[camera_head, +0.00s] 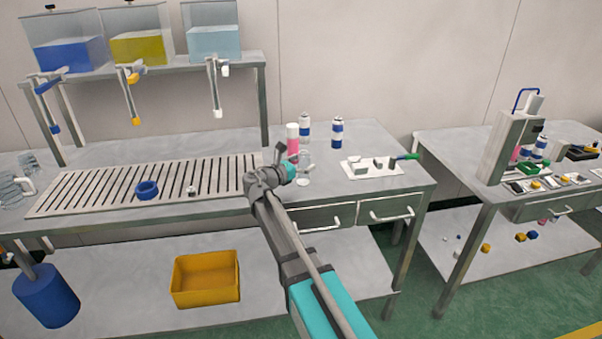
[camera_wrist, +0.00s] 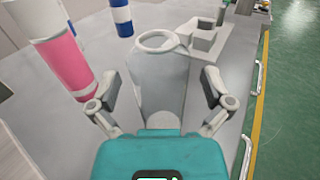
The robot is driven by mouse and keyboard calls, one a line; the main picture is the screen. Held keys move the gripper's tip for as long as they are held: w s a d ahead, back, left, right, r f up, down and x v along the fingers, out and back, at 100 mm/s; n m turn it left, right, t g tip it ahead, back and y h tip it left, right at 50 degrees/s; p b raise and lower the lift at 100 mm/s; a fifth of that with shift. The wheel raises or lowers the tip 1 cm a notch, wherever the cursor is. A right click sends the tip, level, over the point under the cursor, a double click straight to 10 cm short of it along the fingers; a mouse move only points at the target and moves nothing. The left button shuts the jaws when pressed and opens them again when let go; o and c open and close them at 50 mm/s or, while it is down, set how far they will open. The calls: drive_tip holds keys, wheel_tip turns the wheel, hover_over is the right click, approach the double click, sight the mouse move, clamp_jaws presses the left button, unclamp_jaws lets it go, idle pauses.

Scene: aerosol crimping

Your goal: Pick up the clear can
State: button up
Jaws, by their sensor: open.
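The clear can (camera_wrist: 158,85) stands upright on the table, with its round open rim facing up in the wrist view. In the head view the clear can (camera_head: 304,171) is small and partly hidden by my gripper (camera_head: 290,162). In the wrist view my gripper (camera_wrist: 158,98) is open, with one finger on each side of the can. Gaps show between the fingers and the can's wall. The can's lower part is hidden behind the teal gripper body.
A pink-and-white can (camera_wrist: 64,58) stands close to the left finger, with blue-and-white cans (camera_head: 337,134) behind. A slotted rack (camera_head: 110,185) is at left. A second table (camera_head: 460,150) stands at right.

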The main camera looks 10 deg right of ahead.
sight(300, 154)
drive_tip(key=c, duration=1.2)
drive_tip(key=shift+o, duration=0.2)
drive_tip(key=shift+r, duration=0.15)
wheel_tip(300, 154, up, 3)
drive_tip(key=p, duration=0.3)
drive_tip(key=s+a+r+p, duration=0.5)
drive_tip(key=s+r+p, duration=0.4)
drive_tip(key=s, duration=0.4)
drive_tip(key=shift+r+p, duration=0.35)
drive_tip(key=shift+p, duration=0.15)
drive_tip(key=shift+s+d, duration=0.1)
